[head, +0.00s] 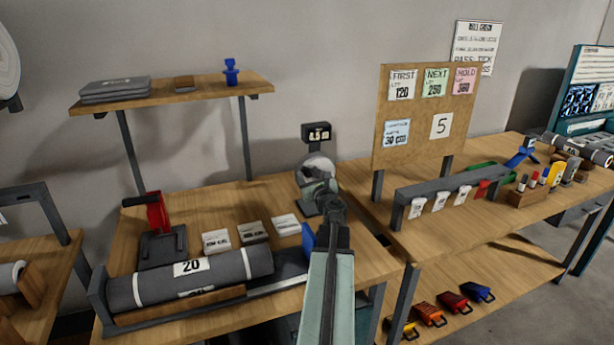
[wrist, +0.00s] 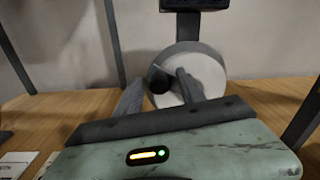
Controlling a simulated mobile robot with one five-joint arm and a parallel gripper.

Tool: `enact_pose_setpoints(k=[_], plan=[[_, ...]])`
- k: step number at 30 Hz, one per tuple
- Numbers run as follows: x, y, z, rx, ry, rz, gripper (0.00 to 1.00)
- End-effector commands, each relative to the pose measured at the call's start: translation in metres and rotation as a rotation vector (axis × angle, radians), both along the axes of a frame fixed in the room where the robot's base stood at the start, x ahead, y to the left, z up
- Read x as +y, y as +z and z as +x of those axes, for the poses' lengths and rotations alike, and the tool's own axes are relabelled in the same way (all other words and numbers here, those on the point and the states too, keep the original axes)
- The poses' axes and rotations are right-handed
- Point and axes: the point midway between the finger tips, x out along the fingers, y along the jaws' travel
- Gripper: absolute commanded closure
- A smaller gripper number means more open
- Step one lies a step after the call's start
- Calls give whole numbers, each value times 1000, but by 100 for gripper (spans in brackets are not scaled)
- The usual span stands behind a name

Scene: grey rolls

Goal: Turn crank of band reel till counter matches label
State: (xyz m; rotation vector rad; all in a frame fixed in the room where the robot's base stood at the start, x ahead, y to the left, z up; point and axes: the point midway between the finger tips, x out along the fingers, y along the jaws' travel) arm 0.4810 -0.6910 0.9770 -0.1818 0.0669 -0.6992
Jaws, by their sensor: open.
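The band reel is a pale round disc (head: 316,168) on the bench, largely hidden behind my arm in the head view. The disc (wrist: 210,75) fills the middle of the wrist view. A dark round crank knob (wrist: 158,80) stands out at its left side. My gripper (wrist: 160,88) is open, one finger on each side of the knob; I cannot tell if either touches it. It also shows in the head view (head: 318,183), in front of the reel. The black counter (head: 317,132) above the reel seems to read 4.5. A white label (head: 441,125) on the board reads 5.
A grey roll marked 20 (head: 190,280) lies in a cradle at the front left. The board's posts (head: 377,186) and a grey rack (head: 440,190) stand to the right.

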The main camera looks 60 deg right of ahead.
Motion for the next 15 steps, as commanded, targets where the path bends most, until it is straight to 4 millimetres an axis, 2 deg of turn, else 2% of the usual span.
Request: enact_pose_setpoints(k=[6,11,15], plan=[[0,0,2,0,1,0,54],[0,0,2,0,1,0,98],[1,0,2,0,1,0,100]])
